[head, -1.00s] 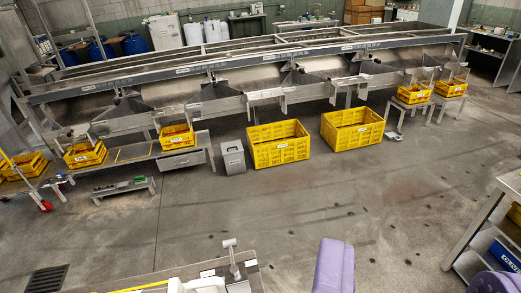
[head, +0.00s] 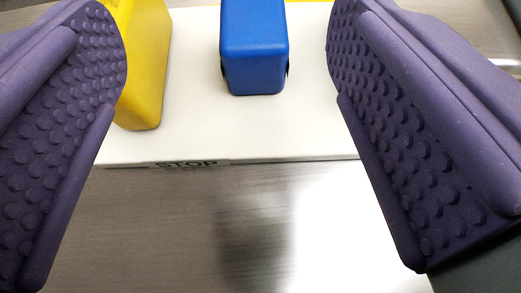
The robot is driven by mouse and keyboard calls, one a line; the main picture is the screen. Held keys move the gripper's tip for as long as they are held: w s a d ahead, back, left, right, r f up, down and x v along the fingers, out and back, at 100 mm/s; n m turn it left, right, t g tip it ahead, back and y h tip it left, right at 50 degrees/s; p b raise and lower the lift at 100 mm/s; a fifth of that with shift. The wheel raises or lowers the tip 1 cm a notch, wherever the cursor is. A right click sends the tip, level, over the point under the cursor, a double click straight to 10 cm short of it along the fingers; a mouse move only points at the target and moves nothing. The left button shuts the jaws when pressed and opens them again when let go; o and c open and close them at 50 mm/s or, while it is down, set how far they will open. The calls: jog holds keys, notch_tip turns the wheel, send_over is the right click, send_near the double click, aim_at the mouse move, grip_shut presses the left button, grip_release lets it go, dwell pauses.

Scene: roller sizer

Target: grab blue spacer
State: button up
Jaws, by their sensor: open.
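The blue spacer (head: 254,48) is a blue block with rounded edges at the top centre of the head view. It rests on a white board (head: 290,130), and its upper part is cut off by the picture's edge. My gripper (head: 228,50) is open, with its two purple, studded fingers wide apart. The blue spacer lies between the fingertips, with clear space on both sides. Neither finger appears to touch it.
A yellow block (head: 146,65) stands left of the blue spacer, close beside the left finger and partly hidden by it. The white board has a "STOP" label (head: 187,164) on its front edge. A bare grey metal surface (head: 170,220) lies in front.

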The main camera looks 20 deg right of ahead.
aim_at(253, 26)
jog(key=f, duration=0.3)
jog(key=shift+s+d, duration=0.25)
jog(key=shift+d, duration=0.1)
jog(key=shift+h, duration=0.3)
jog(key=b+x, duration=0.3)
jog(key=x, duration=0.3)
jog(key=shift+w+f+b, duration=0.1)
jog(key=shift+w+b, duration=0.05)
jog(key=shift+b, duration=0.15)
jog(key=shift+w+d, duration=0.15)
jog(key=shift+w, duration=0.2)
jog(key=shift+c, duration=0.4)
